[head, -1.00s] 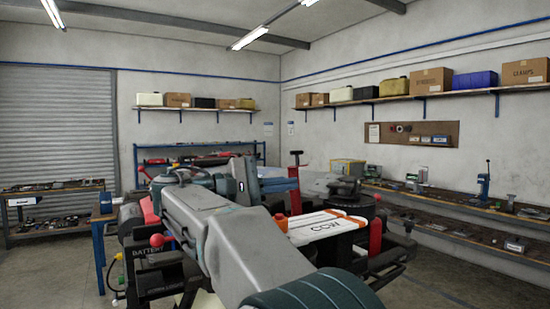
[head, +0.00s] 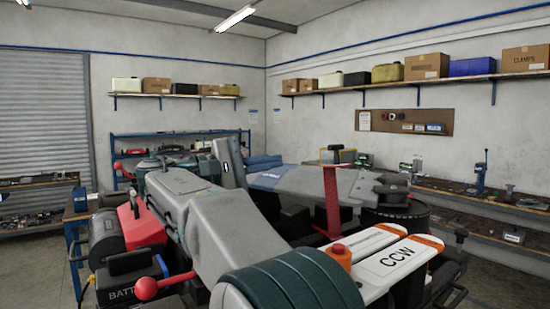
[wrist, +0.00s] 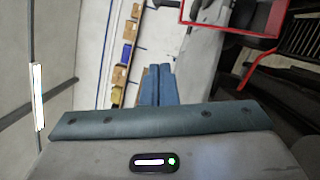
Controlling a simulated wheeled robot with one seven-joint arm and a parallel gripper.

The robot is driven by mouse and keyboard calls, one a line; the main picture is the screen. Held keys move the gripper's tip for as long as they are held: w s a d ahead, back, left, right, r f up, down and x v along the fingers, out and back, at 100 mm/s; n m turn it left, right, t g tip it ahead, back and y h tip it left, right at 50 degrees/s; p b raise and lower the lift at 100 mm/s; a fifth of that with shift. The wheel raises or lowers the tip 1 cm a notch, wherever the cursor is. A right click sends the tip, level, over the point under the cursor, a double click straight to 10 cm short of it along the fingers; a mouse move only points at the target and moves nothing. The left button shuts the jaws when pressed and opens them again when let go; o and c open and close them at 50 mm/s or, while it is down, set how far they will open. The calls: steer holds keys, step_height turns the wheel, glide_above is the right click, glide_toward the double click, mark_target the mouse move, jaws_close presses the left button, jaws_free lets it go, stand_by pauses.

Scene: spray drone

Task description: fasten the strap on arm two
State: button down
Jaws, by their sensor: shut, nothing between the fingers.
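The spray drone fills the lower half of the head view. A grey drone arm (head: 315,184) runs right toward a dark round motor (head: 393,200). A red frame (wrist: 236,32) shows at upper right there.
A white panel marked CCW (head: 395,258) with orange ends and a red knob (head: 340,251) lie at front right. A battery (head: 122,285) and a red ball handle (head: 147,288) are at front left. A bench (head: 500,200) runs along the right wall.

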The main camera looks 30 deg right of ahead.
steer(key=s+d+r+p, duration=0.2)
steer(key=s+d, duration=0.3)
steer(key=d, duration=0.3)
steer(key=shift+d+p, duration=0.2)
steer(key=shift+p, duration=0.1)
steer(key=shift+a+r, duration=0.1)
steer(key=shift+s, duration=0.15)
